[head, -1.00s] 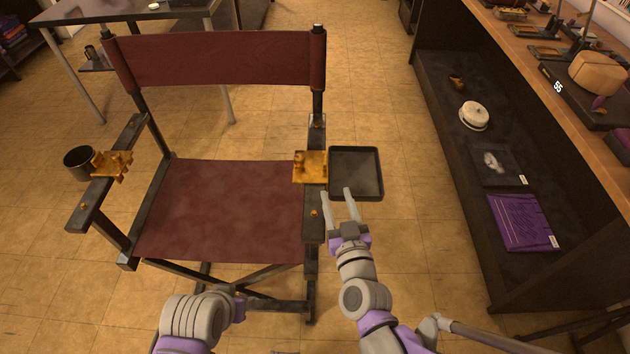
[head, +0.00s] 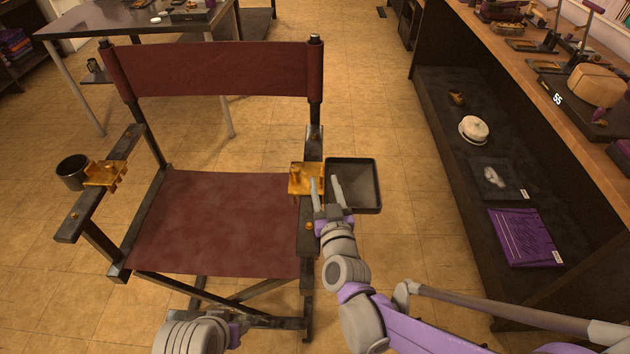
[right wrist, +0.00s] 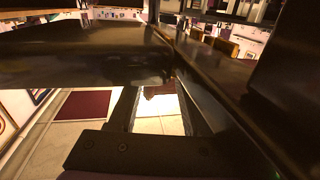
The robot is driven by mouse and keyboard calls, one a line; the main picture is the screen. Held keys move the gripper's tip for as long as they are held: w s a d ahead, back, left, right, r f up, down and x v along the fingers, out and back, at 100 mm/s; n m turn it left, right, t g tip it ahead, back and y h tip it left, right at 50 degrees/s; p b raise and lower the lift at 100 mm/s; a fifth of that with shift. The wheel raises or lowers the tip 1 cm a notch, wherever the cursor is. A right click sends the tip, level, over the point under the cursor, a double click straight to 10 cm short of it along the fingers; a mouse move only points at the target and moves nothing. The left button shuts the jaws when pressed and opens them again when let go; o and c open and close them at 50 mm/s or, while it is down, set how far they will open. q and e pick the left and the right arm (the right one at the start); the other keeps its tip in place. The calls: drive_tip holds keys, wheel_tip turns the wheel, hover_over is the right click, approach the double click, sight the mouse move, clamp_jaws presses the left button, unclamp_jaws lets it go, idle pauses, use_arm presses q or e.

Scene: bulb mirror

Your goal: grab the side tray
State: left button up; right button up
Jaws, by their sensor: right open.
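The side tray (head: 364,182) is a black, shallow, square tray at the outer side of the chair's right armrest (head: 309,232). A brass clamp (head: 303,178) sits on that armrest beside the tray. My right gripper (head: 326,184) is open at the tray's left edge. One finger is over the clamp side and the other over the tray's inside. I cannot tell whether they touch it. The right wrist view shows large dark surfaces close up, too near to tell apart. Of my left arm only a link shows at the bottom; its gripper is out of view.
The folding chair has a dark red seat (head: 220,220) and backrest (head: 215,70). A black cup holder (head: 73,172) is clamped to its left armrest. A dark shelf unit (head: 450,140) with goods stands at the right. Floor lies open between chair and shelf.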

drive_tip(key=shift+w+a, duration=0.2)
drive_tip(key=shift+w, duration=0.95)
clamp_jaws()
drive_tip(key=shift+s+a, duration=0.1)
idle(0.4)
